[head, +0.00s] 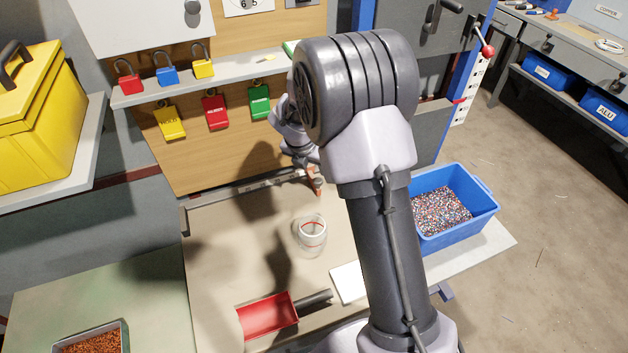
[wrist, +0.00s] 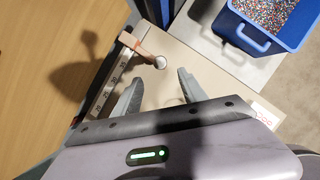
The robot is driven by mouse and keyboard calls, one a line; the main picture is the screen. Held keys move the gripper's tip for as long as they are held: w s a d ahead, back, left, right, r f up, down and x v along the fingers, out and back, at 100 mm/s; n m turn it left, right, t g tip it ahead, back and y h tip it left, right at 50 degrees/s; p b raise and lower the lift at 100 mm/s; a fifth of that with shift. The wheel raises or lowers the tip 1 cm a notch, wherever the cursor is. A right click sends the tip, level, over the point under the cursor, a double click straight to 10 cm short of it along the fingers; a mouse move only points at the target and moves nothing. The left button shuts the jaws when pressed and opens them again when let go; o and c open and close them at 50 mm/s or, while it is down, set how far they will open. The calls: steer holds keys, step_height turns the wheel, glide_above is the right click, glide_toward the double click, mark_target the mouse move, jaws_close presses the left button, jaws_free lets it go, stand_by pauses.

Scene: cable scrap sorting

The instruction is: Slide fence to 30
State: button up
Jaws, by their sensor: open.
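The fence (head: 315,180) is a small copper-brown block with a pale round knob. It sits near the right end of a grey metal rail (head: 240,189) along the back of the workbench. My gripper (wrist: 160,76) is open and empty. Its fingertips lie just below the knob in the picture, apart from it, with one on either side.
A glass jar (head: 312,236) and a red scoop (head: 268,315) stand on the beige bench. A blue bin of granules (head: 484,208) is at the right. The bench left of the jar is clear.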

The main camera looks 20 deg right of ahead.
mark_target(318, 181)
steer(key=b+x, duration=0.3)
steer(key=x, duration=0.7)
steer(key=shift+b, duration=0.35)
jaws_close()
stand_by(0.7)
